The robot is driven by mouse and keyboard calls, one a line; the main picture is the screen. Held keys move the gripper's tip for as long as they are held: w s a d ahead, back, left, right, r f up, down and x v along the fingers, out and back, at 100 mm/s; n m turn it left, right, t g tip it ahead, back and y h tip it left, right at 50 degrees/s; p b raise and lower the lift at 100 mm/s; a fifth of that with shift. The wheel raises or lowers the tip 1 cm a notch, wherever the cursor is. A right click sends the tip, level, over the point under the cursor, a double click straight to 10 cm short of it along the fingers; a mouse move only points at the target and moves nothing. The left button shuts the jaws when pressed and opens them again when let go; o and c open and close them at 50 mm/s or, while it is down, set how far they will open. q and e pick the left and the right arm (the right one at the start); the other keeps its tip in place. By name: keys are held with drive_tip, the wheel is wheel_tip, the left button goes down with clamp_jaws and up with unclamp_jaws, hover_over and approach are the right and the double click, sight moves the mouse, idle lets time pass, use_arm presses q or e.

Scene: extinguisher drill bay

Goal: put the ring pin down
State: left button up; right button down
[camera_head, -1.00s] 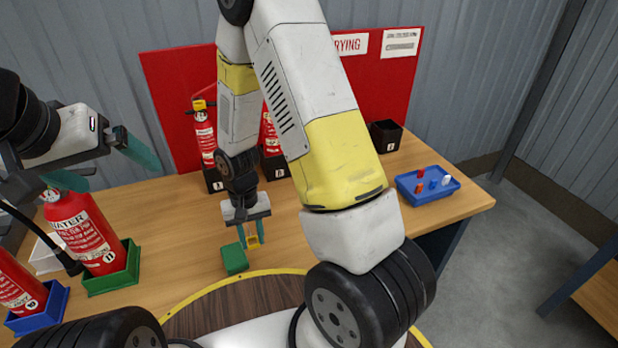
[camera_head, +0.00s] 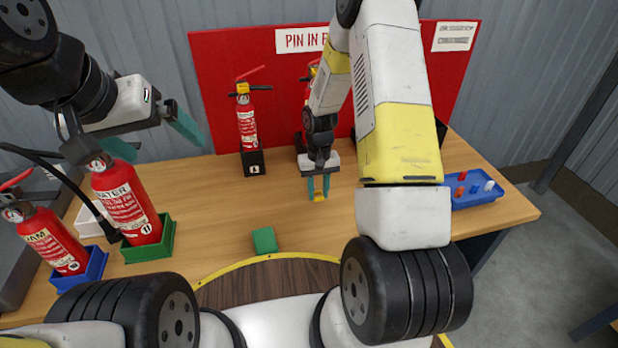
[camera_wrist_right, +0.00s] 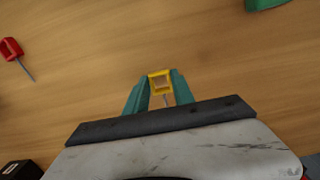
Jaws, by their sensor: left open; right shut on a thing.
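The yellow ring pin (camera_wrist_right: 160,76), a squarish ring with a thin metal shaft, is between the teal fingertips of my right gripper (camera_wrist_right: 160,90) in the right wrist view. In the head view my right gripper (camera_head: 319,188) points down over the middle of the wooden table, shut on the pin (camera_head: 320,197), whose yellow ring shows at the tips. I cannot tell how far the pin is from the tabletop. My left gripper (camera_head: 155,138) is open and empty, beside the upper part of the red WATER extinguisher (camera_head: 127,205).
A green block (camera_head: 264,240) lies nearer me than my right gripper. A red pin (camera_wrist_right: 12,48) lies on the table in the right wrist view. A blue tray (camera_head: 473,200) with small pieces stands right. Extinguishers line the left and back. Bare wood (camera_head: 220,205) surrounds the right gripper.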

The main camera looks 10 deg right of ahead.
sight(318, 195)
drive_tip(key=shift+f, duration=1.6)
drive_tip(key=shift+f, duration=0.15)
drive_tip(key=c, duration=1.1)
unclamp_jaws()
